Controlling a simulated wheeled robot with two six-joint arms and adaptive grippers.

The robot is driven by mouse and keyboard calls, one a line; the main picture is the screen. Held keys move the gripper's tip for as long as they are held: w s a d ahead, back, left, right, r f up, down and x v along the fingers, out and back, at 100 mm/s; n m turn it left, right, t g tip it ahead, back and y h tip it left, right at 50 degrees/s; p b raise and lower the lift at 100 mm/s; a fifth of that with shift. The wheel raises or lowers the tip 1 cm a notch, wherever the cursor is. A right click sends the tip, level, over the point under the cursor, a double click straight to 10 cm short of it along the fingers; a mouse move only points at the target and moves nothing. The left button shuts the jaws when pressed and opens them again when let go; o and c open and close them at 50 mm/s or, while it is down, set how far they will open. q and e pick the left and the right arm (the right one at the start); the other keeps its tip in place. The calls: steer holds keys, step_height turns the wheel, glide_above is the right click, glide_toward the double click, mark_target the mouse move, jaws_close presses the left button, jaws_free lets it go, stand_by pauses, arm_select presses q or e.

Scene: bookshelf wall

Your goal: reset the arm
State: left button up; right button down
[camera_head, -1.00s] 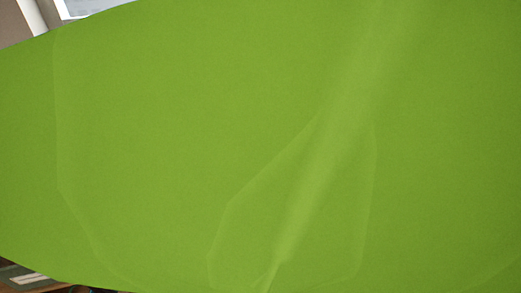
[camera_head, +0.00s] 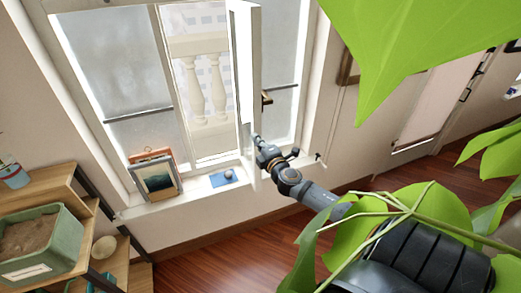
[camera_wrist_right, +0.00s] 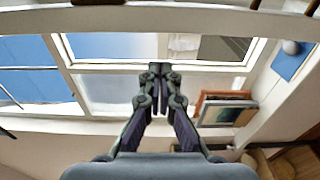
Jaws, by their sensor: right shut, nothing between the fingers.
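My right gripper (camera_head: 258,145) reaches from the lower right toward the window in the head view, beside the edge of an open window sash (camera_head: 244,70). In the right wrist view the same gripper (camera_wrist_right: 159,72) has its fingers together, with nothing between them, in front of the window frame. My right arm (camera_head: 315,195) runs down behind green leaves in the head view. My left gripper is not in view.
Large green leaves (camera_head: 385,35) fill the upper right of the head view. Framed pictures (camera_head: 155,182) and a blue item with a small round object (camera_head: 226,177) stand on the white sill. A shelf (camera_head: 45,187) with a green planter (camera_head: 38,245) is at left.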

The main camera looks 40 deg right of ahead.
steer(key=s+d+f+m+g+h, duration=0.1)
steer(key=s+d+f+m+g, duration=0.2)
steer(key=s+f, duration=0.55)
steer(key=s+d+f+m+g, duration=0.2)
steer(key=s+d+f+g, duration=0.1)
steer(key=f, duration=1.1)
steer(key=s+d+f+m+g+h, duration=0.1)
steer(key=s+d+f+m+g, duration=0.3)
steer(key=f, duration=0.8)
steer(key=s+a+f+m+g+y, duration=0.1)
steer(key=s+a+f+g, duration=0.1)
steer(key=s+a+f, duration=0.45)
steer(key=s+a+f+m+g+y, duration=0.1)
steer(key=s+a+f+m, duration=0.15)
steer(key=s+f, duration=0.65)
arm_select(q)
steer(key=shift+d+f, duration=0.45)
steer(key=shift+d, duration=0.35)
arm_select(e)
steer(key=s+a+f+m+g+y, duration=0.1)
steer(key=s+a+f, duration=0.3)
steer(key=s+a, duration=0.4)
steer(key=s+a+f+m+g+y, duration=0.1)
steer(key=s+a+f+g+y, duration=0.1)
steer(key=s+a+f, duration=0.2)
steer(key=s+a, duration=0.3)
steer(key=s, duration=0.1)
steer(key=shift+s+a+f+m, duration=0.35)
steer(key=shift+f, duration=0.05)
